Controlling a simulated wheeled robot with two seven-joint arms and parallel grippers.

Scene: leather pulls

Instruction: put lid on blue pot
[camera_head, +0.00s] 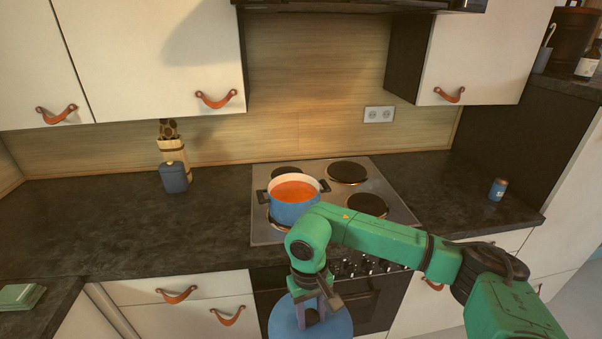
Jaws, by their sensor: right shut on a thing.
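The blue pot (293,211) stands on the front left burner of the stove. It is uncovered and holds orange-red contents (294,191). My right gripper (313,312) points down in front of the stove, at the bottom of the view. It is shut on the blue lid (281,322), a round disc held in front of the oven and lower than the pot. The arm hides part of the lid and the pot's lower right side. My left gripper is not in view.
The stove (400,208) has several bare burners. A blue can (497,190) stands at the right. The counter left of the stove is mostly clear.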

